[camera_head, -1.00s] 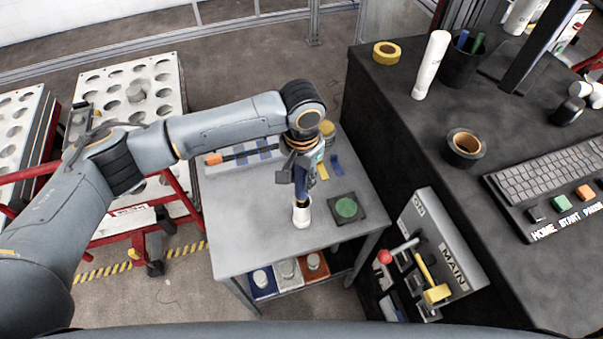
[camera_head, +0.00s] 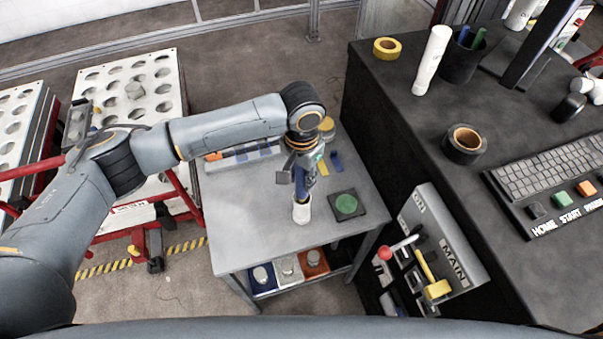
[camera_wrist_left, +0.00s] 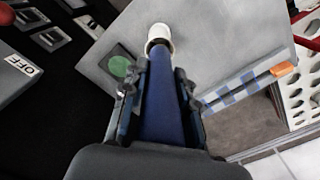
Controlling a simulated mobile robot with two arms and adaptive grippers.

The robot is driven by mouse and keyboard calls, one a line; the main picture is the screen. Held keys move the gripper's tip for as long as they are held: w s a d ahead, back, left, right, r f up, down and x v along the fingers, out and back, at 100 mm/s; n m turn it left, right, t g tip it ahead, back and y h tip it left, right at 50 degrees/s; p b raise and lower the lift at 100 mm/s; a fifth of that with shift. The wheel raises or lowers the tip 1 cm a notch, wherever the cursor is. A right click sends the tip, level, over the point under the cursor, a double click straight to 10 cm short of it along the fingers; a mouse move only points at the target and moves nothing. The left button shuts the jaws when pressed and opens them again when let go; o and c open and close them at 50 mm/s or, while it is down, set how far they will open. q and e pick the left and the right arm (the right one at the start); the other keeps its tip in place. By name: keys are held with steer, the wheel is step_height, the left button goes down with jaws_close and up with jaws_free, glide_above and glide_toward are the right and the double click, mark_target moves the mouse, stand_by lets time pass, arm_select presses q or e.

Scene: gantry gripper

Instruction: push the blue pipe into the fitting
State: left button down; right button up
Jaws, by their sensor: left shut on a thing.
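My left gripper (camera_head: 303,172) is shut on the blue pipe (camera_head: 300,188), above the small grey table. The pipe stands nearly upright, with its lower end at the mouth of the white fitting (camera_head: 301,213). In the left wrist view the two fingers (camera_wrist_left: 157,85) lie on either side of the blue pipe (camera_wrist_left: 161,112). The white ring of the fitting (camera_wrist_left: 158,36) shows at the pipe's far end there. How deep the pipe sits in the fitting cannot be told. My right gripper is not in view.
A dark square pad with a green disc (camera_head: 346,205) lies right of the fitting. A grey rack with blue pieces (camera_head: 240,156) is at the table's back left. A black bench (camera_head: 400,130) with a lever panel (camera_head: 447,245) stands to the right. The table's front left is clear.

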mark_target(301, 192)
arm_select(q)
steer(key=shift+f+b, duration=1.15)
steer(key=shift+f, duration=2.25)
steer(key=c, duration=0.9)
jaws_free()
steer(key=shift+c, duration=0.2)
steer(key=shift+r, duration=0.1)
step_height(301, 192, up, 12)
